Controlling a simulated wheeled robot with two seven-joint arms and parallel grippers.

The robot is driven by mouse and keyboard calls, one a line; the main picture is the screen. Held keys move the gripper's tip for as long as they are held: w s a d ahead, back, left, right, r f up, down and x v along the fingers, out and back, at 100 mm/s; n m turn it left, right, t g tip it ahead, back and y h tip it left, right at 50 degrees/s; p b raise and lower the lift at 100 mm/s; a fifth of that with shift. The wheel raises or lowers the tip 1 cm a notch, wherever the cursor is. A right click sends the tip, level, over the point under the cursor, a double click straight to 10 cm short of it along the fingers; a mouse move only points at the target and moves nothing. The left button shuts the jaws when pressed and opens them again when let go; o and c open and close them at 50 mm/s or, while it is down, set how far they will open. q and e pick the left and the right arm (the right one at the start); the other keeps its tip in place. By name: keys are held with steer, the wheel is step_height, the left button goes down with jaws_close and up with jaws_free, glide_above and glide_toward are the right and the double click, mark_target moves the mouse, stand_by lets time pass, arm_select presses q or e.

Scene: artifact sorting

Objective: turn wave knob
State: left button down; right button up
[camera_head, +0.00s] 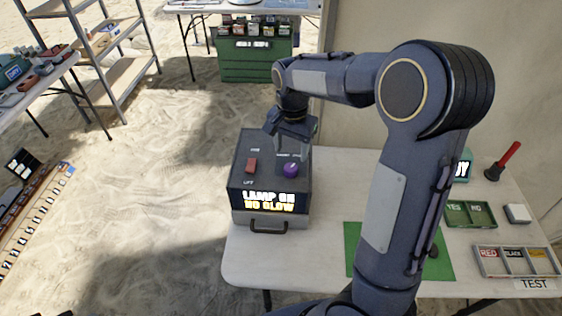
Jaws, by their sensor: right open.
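The wave knob appears as a purple round knob (291,170) on the top right of a dark box (240,180). A red switch (251,166) sits at the top left of the box. The lit front display (268,201) reads "LAMP ON" and "NO GLOW". My right gripper (294,152) is open just above and behind the knob, pointing down. I cannot tell whether its fingers touch the knob. My left gripper is not in view.
The box stands on a white table (330,285). A green mat (436,265), a YES/NO tray (470,214), a labelled colour tray (517,261) and a red-handled tool (503,162) are to the right. My right arm hides part of the table.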

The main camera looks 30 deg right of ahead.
mark_target(291, 167)
step_height(291, 167, down, 6)
steer(key=shift+s+f, duration=0.1)
steer(key=shift+f, duration=0.15)
steer(key=c, duration=1)
